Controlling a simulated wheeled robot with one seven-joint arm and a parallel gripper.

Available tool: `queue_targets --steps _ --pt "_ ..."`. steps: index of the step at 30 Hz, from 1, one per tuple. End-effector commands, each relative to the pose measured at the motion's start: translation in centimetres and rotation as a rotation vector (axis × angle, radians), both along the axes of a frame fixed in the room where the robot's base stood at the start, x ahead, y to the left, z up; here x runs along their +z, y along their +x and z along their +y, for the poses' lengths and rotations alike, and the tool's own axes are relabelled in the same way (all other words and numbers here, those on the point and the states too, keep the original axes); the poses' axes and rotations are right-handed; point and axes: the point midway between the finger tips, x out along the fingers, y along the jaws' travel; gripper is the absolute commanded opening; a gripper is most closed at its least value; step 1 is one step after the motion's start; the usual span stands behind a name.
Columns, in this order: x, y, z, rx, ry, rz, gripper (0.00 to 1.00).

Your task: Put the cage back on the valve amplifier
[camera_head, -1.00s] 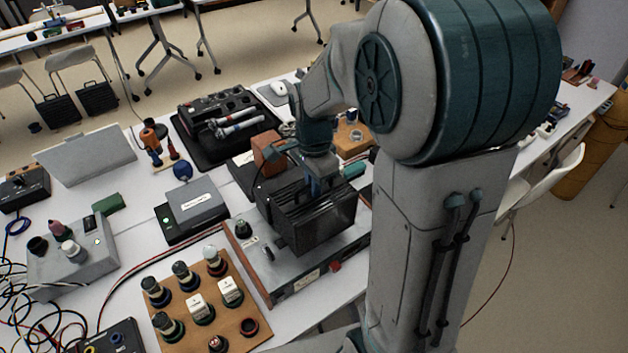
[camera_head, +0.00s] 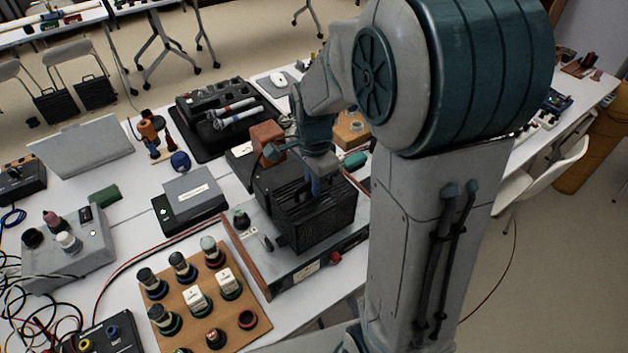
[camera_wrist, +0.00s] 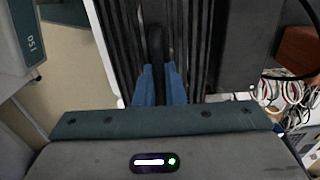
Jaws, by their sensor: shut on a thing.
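The cage (camera_head: 325,218) is a black slatted box, held upright over the valve amplifier. The amplifier (camera_head: 291,277) is a low grey chassis with a wooden side, a front label and a red knob. The cage covers most of its top; whether its lower edge touches the chassis I cannot tell. My gripper (camera_head: 314,188) comes down from above and is shut on the middle of the cage's top. In the wrist view its blue fingers (camera_wrist: 160,88) close on a dark bar between the cage's slats (camera_wrist: 121,50). Any valves under the cage are hidden.
A wooden board with several capped valves (camera_head: 200,297) stands left of the amplifier. Behind it are a grey box (camera_head: 190,194) and a black tray with tools (camera_head: 225,118). Red and black cables (camera_head: 165,243) run along the table. My arm hides the right side.

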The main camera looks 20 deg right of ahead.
Motion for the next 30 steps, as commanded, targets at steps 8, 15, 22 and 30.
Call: queue_targets --steps 8,15,22,30 --pt "0.04 -0.03 0.05 0.000 0.000 -0.001 0.00" --pt "-0.08 -0.04 0.05 0.000 0.000 -0.001 0.00" --pt "-0.37 -0.04 0.05 0.000 0.000 -0.001 0.00" --pt "-0.70 -0.04 0.05 0.000 0.000 0.000 0.00"
